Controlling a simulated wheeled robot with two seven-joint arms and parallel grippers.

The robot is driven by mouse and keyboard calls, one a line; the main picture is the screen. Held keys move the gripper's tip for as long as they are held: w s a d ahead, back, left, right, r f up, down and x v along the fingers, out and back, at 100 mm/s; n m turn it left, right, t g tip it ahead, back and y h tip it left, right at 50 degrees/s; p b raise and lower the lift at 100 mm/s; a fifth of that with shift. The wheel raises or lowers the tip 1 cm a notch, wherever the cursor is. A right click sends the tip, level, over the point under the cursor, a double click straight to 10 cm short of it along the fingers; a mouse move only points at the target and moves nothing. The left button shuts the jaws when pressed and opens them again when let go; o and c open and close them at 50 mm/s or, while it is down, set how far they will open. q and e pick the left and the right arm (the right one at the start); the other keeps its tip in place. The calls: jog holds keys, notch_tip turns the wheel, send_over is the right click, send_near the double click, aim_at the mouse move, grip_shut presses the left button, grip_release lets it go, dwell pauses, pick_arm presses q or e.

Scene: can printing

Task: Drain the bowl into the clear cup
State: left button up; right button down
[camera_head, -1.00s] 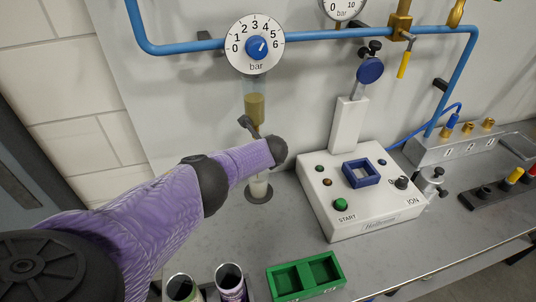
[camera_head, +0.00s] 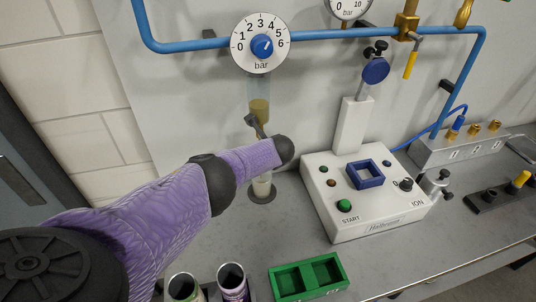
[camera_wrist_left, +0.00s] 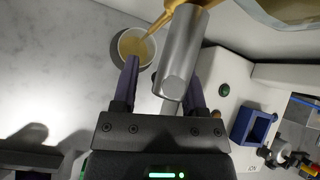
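The bowl (camera_head: 259,108) hangs under the pressure gauge in the head view, with yellowish liquid in its lower part. The clear cup (camera_head: 262,186) stands upright below it, partly hidden by my left arm. In the left wrist view the cup (camera_wrist_left: 137,47) holds yellowish liquid. A thin yellow stream runs into it from a brass drain fitting (camera_wrist_left: 172,12). A grey cylindrical handle (camera_wrist_left: 182,65) lies between the fingers of my left gripper (camera_wrist_left: 160,85). The fingers are apart, with a gap on the left side of the handle. My right gripper is out of view.
A white printing machine (camera_head: 375,207) with a blue square holder (camera_head: 365,175) stands to the right. Two open cans (camera_head: 232,282) and a green tray (camera_head: 307,278) are at the front edge. Blue piping (camera_head: 340,34) runs along the wall. Bench between cup and tray is clear.

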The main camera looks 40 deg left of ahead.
pick_arm(q)
jog(key=shift+s+d+r+p, duration=0.1)
jog(key=shift+r+p, duration=0.2)
jog(key=shift+p, duration=0.1)
jog(key=p+v, duration=0.7)
jog(key=v, duration=0.2)
jog(key=shift+s+d, duration=0.15)
jog(key=shift+s, duration=0.05)
